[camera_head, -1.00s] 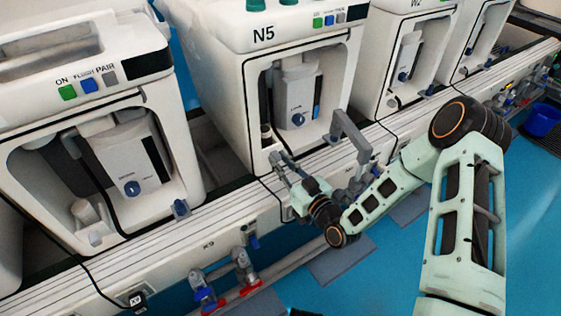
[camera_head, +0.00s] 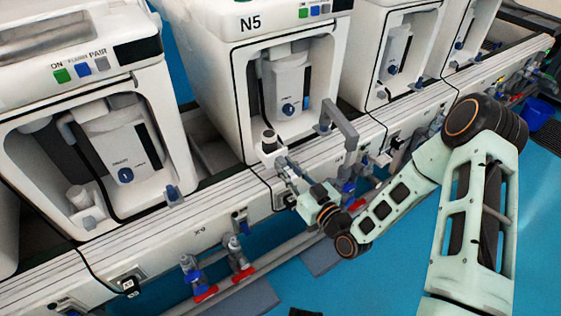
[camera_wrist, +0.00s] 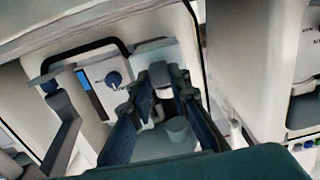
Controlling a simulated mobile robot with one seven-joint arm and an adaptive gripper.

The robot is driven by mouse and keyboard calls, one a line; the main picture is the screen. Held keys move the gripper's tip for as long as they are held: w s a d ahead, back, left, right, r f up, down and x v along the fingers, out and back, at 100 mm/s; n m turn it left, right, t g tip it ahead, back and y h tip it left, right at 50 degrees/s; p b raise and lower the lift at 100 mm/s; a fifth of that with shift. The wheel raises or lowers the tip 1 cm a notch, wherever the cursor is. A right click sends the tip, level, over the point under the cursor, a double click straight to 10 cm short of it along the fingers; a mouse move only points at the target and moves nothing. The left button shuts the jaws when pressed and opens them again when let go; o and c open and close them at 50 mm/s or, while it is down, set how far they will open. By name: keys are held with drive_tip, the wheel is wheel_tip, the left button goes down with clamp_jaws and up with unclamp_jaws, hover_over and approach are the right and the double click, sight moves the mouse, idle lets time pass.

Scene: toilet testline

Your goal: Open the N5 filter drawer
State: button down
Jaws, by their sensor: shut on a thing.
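The N5 machine (camera_head: 222,75) is the white unit at upper middle in the head view. Its filter drawer (camera_head: 268,157) stands out in front of the bay, with a dark-topped cylinder on it. The exact grip point on the handle is hidden by the fingers.
A grey bracket (camera_head: 340,122) stands just right of my gripper. A similar machine (camera_head: 82,160) is at left, and others are at right. A white rail (camera_head: 170,215) runs along the fronts, with red and blue valves (camera_head: 198,280) below. Blue floor is open in front.

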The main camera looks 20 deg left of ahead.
drive_tip(key=shift+s+d+f, duration=0.1)
drive_tip(key=shift+s+d, duration=0.2)
drive_tip(key=shift+d, duration=0.05)
drive_tip(key=c, duration=1.8)
unclamp_jaws()
drive_tip(key=v, duration=1.1)
drive_tip(key=shift+s+d, duration=0.3)
